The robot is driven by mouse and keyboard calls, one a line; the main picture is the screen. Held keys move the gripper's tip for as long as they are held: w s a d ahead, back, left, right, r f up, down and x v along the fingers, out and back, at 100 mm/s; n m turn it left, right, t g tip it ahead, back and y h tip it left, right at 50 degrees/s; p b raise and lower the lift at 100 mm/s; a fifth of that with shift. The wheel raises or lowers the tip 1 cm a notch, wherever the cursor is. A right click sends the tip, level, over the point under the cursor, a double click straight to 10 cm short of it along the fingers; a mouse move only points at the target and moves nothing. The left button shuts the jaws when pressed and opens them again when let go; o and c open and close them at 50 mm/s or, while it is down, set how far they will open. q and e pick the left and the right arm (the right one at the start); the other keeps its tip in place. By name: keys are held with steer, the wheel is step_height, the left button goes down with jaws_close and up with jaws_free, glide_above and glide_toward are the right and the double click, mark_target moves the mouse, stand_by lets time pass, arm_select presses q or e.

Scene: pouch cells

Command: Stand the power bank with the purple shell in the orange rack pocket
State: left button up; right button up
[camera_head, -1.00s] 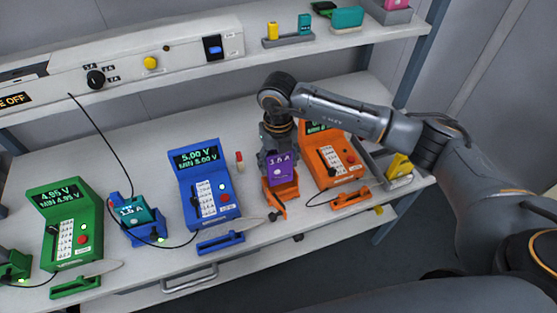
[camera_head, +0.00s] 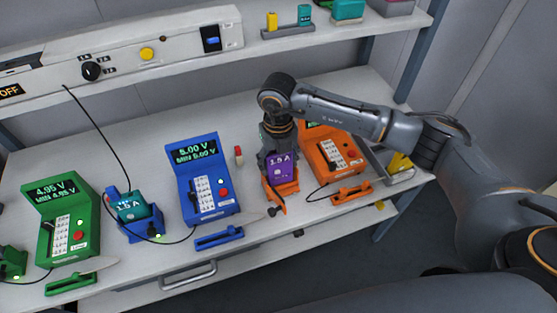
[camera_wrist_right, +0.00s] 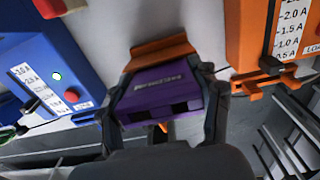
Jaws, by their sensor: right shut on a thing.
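My right gripper (camera_head: 280,150) is shut on the power bank from above. In the right wrist view the power bank (camera_wrist_right: 160,97) is between the two fingers of my right gripper (camera_wrist_right: 162,110), with the orange rack pocket (camera_wrist_right: 160,52) right behind it. The power bank's lower end appears to be within the pocket; whether it touches the bottom is hidden. My left gripper is not in view.
The blue meter (camera_head: 203,180) stands left of the pocket and the orange meter (camera_head: 333,158) right of it. A teal power bank (camera_head: 133,207) stands in a blue rack farther left. A grey tray (camera_head: 402,177) with a yellow item lies at right.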

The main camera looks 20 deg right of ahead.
steer(key=o, duration=1.2)
steer(key=shift+o, duration=0.2)
step_height(320, 180, up, 12)
steer(key=shift+w+f, duration=0.1)
